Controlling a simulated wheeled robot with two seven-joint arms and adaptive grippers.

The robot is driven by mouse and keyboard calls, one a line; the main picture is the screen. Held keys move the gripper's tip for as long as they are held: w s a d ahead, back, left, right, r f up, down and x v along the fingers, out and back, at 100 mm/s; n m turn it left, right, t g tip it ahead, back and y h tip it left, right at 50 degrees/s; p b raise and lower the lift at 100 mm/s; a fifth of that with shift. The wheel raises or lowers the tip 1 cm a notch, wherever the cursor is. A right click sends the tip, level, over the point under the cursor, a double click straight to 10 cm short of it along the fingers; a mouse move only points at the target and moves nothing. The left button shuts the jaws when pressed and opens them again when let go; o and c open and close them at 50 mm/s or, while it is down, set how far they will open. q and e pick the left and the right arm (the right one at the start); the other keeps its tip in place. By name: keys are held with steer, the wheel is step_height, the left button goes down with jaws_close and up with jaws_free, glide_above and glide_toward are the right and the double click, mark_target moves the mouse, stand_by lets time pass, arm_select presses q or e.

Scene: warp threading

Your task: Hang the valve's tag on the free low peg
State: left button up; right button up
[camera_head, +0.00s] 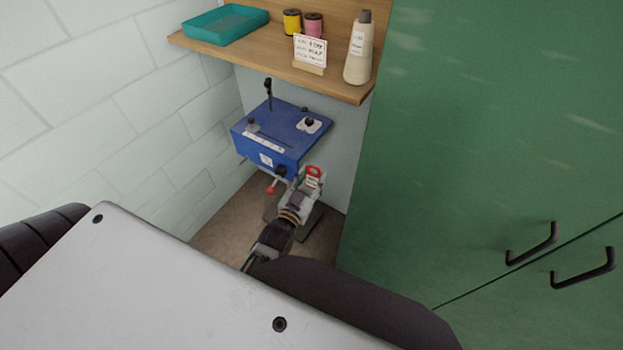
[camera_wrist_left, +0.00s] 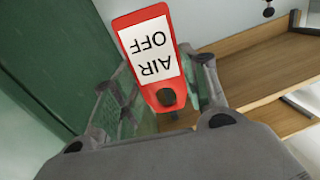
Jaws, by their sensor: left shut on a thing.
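The valve's tag is red with a white label reading "AIR OFF". It shows in the left wrist view (camera_wrist_left: 150,55) and small in the head view (camera_head: 314,171). My left gripper (camera_head: 308,188) is shut on the tag at its dark-holed end, and the rest of the tag sticks out past the fingers; it also shows in the left wrist view (camera_wrist_left: 165,98). The tag is clear of the blue machine (camera_head: 285,140), to the right of its front. A small dark knob-ended piece (camera_wrist_left: 268,11) shows at the wrist view's top right; I cannot tell whether it is the low peg. My right gripper is out of view.
A wooden shelf (camera_head: 240,55) above holds a teal tray (camera_head: 225,22), yellow and pink spools, a card and a bottle (camera_head: 358,50). A tall green cabinet (camera_head: 470,130) stands close on the right. A red-tipped lever (camera_head: 271,188) juts from the machine's front.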

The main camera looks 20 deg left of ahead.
arm_select(q)
steer(key=w+a+r+m+h, duration=0.1)
steer(key=w+a+r, duration=0.4)
steer(key=r, duration=1.2)
steer(key=w+a+r+m, duration=0.1)
steer(key=w+a+r, duration=0.4)
steer(key=r, duration=1.2)
steer(key=w+a+r+m+h, duration=0.1)
steer(key=w+a+r, duration=0.4)
steer(key=r, duration=1.2)
steer(key=shift+w+a+h, duration=0.3)
steer(key=shift+w+a, duration=0.1)
steer(key=shift+w, duration=0.05)
